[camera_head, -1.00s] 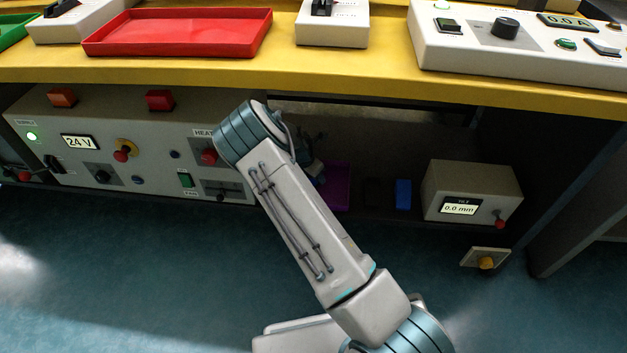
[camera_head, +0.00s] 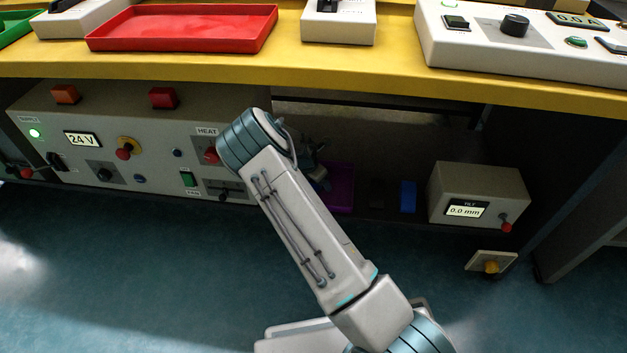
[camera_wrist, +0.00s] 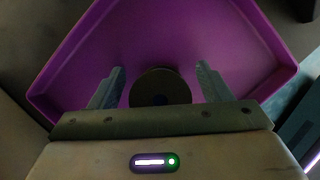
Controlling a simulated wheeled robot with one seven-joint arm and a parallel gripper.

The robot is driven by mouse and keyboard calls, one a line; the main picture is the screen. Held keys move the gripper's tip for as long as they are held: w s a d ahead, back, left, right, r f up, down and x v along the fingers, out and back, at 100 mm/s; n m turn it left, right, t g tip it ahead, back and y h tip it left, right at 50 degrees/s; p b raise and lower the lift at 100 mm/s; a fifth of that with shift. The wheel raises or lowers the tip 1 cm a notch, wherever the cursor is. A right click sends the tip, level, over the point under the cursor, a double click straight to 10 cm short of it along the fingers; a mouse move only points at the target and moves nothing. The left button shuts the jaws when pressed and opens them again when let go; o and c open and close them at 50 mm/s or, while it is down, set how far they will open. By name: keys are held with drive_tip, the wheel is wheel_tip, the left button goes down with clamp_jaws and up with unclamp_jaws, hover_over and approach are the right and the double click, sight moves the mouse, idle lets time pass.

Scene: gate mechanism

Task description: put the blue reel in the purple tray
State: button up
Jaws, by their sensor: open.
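The purple tray (camera_head: 341,190) sits on the low shelf under the yellow bench, partly behind my arm. In the wrist view the purple tray (camera_wrist: 250,50) fills most of the picture. My gripper (camera_wrist: 158,78) is open over the tray, a finger on each side of a round piece. This round piece (camera_wrist: 158,84) has a brownish disc face and a darker lower part. It looks like the reel, but its blue does not show clearly. It appears inside the tray's outline, with gaps to both fingers; whether it rests on the floor is unclear. In the head view the gripper is mostly hidden.
A blue block (camera_head: 408,196) and a dark block (camera_head: 377,194) stand right of the tray. The grey tilt box (camera_head: 478,194) is further right. A control panel (camera_head: 150,150) stands left of my arm. The yellow bench edge (camera_head: 400,80) overhangs the shelf.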

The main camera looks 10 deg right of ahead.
drive_tip(key=p+v, duration=0.3)
drive_tip(key=v, duration=0.3)
drive_tip(key=shift+w+r, duration=0.15)
drive_tip(key=s+a+p, duration=0.1)
drive_tip(key=s+a, duration=0.1)
drive_tip(key=a, duration=0.1)
drive_tip(key=s+a+p, duration=0.1)
drive_tip(key=s+a, duration=0.1)
drive_tip(key=a, duration=0.1)
drive_tip(key=s+a+f+p, duration=0.1)
drive_tip(key=s+a, duration=0.1)
drive_tip(key=a, duration=0.1)
drive_tip(key=shift+s+a+p, duration=0.3)
drive_tip(key=shift+a+p, duration=0.1)
drive_tip(key=shift+r, duration=0.1)
